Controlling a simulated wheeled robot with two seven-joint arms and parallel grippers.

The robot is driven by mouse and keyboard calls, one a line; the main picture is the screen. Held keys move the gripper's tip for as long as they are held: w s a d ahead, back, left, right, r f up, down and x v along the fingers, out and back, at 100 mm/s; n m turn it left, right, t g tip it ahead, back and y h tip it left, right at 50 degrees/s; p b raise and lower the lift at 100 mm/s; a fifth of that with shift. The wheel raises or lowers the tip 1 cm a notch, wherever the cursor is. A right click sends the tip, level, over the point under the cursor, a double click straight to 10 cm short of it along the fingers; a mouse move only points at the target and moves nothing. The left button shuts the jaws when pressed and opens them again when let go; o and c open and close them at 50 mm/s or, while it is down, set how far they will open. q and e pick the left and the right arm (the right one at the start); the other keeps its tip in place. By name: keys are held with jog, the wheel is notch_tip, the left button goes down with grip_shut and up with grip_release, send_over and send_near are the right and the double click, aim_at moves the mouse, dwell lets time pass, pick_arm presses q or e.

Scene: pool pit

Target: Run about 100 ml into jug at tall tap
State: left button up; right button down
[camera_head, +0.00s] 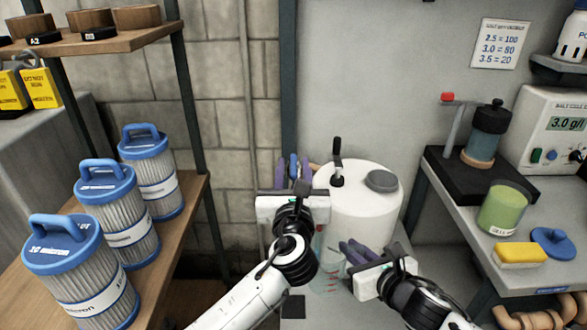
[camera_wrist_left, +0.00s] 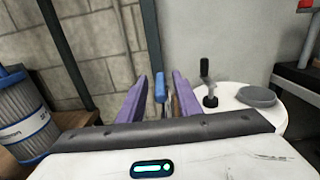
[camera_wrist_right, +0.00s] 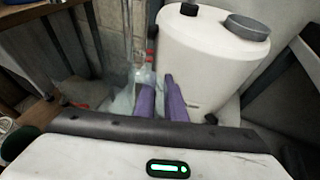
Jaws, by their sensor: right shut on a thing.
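My left gripper (camera_head: 293,168) is open, its purple fingers on either side of a slim blue upright handle, probably the tall tap's. In the left wrist view this blue handle (camera_wrist_left: 160,88) stands between the fingers with gaps on both sides. The tap's spout is hidden in the head view. My right gripper (camera_head: 352,252) is shut on the clear jug (camera_head: 325,276), which is low in front of the white drum. In the right wrist view the jug (camera_wrist_right: 122,103) shows left of the fingers, with small red marks near it. I cannot tell its water level.
A white drum (camera_head: 362,215) with a black lever and grey cap stands close behind my grippers. Filter cartridges (camera_head: 105,205) line the shelf at left. A bench at right carries a green beaker (camera_head: 503,208), a yellow sponge (camera_head: 520,255) and a meter (camera_head: 553,125) reading 3.0 g/l.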

pick_arm(q)
grip_shut()
jog(key=shift+d+n+y, duration=0.2)
jog(key=shift+n+y, duration=0.2)
jog(key=shift+y, duration=0.25)
jog(key=shift+d+n+y, duration=0.2)
jog(key=shift+n+y, duration=0.2)
jog(key=shift+y, duration=0.25)
grip_release()
